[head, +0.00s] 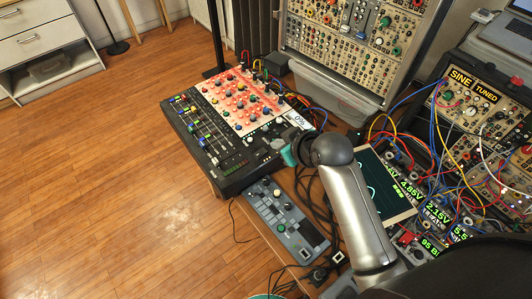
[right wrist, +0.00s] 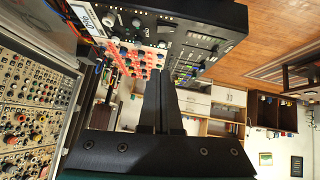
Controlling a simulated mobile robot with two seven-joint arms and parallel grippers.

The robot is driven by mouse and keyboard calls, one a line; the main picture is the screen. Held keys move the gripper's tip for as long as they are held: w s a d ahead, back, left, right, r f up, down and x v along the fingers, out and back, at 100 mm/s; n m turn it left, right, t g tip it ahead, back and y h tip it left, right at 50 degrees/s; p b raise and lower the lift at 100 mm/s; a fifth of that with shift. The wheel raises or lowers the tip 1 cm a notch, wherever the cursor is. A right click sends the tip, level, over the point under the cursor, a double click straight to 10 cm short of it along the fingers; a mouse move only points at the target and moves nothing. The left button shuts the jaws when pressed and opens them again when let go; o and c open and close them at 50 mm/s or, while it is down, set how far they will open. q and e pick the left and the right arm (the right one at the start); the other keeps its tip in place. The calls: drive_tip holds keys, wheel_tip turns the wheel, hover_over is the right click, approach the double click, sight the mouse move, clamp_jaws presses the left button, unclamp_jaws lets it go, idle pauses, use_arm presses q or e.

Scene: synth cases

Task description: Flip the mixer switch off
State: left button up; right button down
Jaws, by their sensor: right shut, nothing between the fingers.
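The mixer (head: 232,166) is a dark desk with colored faders on its left and a red-orange panel of knobs. It lies on a low wooden surface left of center in the head view. In the right wrist view the mixer (right wrist: 215,45) appears at the top, turned around. My right gripper (head: 287,156) is at the mixer's right front corner, partly hidden by its own wrist. In the right wrist view its fingers (right wrist: 166,78) are together and empty, with the mixer beyond them. Whether they touch the mixer I cannot tell. I cannot make out the switch. My left gripper is not in view.
A small grey device (head: 287,222) lies in front of the mixer. A screen (head: 384,187) and cabled modules (head: 470,115) stand right of my arm. A modular rack (head: 355,55) is behind. Loose cables run between them. The wooden floor (head: 110,180) at left is clear.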

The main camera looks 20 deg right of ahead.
drive_tip(key=b, duration=0.3)
hover_over(261, 153)
drive_tip(key=s, duration=0.1)
drive_tip(key=f, duration=0.7)
drive_tip(key=shift+s+d+f, duration=0.1)
drive_tip(key=shift+d+f, duration=0.15)
drive_tip(key=shift+d, duration=0.1)
wheel_tip(261, 153, down, 3)
drive_tip(key=shift+d+r+b, duration=0.15)
drive_tip(key=shift+r+b, duration=0.05)
drive_tip(key=shift+b, duration=0.15)
drive_tip(key=shift+d+f, duration=0.1)
drive_tip(key=shift+f, duration=0.4)
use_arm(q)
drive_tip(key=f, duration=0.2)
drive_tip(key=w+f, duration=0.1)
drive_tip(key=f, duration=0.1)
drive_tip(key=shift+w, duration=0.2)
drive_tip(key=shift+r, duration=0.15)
